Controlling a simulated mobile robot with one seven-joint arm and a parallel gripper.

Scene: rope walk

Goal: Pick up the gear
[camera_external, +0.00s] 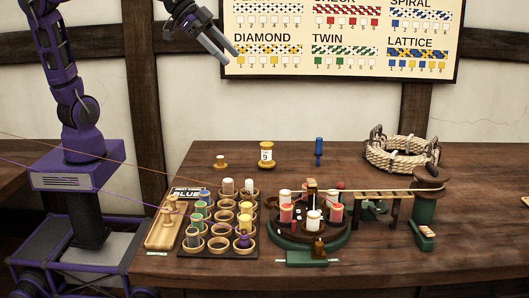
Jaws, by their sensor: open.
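My gripper (230,57) is at the top of the view, high above the table in front of the wall chart, with its two grey fingers apart and nothing between them. A small brass-yellow piece (220,163), a disc with a raised middle, lies by itself at the back left of the table, well below my gripper. It may be the gear, but it is too small to make out teeth. A green braiding machine (262,235) stands at the front middle, with colored bobbins on its dark round top; I cannot make out a separate gear on it.
A yellow spool (266,154) and a blue-handled tool (319,151) stand at the back. A rack (216,251) of round cups holds several bobbins at front left, beside a wooden tray (163,234). Thin lines cross from the left.

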